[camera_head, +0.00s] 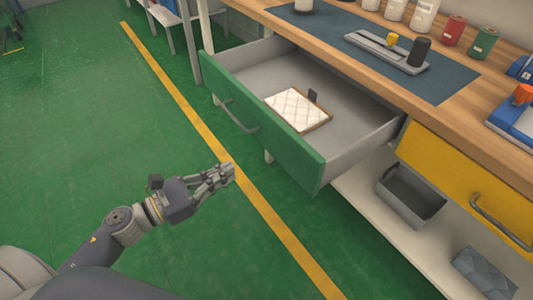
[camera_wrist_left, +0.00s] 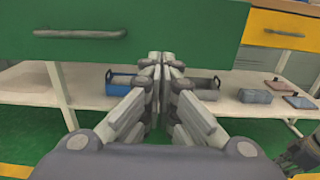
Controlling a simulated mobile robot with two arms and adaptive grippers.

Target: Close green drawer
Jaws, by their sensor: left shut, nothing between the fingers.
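The green drawer (camera_head: 264,120) is pulled out from the workbench, with its grey handle (camera_head: 239,117) on the front. Inside it lies a small white quilted mattress (camera_head: 297,109) on a brown-edged base, with a small dark piece beside it. My left gripper (camera_head: 231,171) is shut and empty, in front of and apart from the drawer front. In the left wrist view the green drawer front (camera_wrist_left: 180,22) fills the top, with its handle (camera_wrist_left: 80,33) at upper left. My left gripper (camera_wrist_left: 160,60) points toward it, fingers together. A gripper, probably my right one, shows partly at the lower right edge (camera_wrist_left: 300,155).
A closed yellow drawer (camera_head: 470,180) is right of the green one. A grey bin (camera_head: 410,194) sits on the lower shelf (camera_head: 365,215). Cans, bottles and a grey tool stand on the wooden benchtop. The green floor with its yellow line (camera_head: 275,225) is clear around my left arm.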

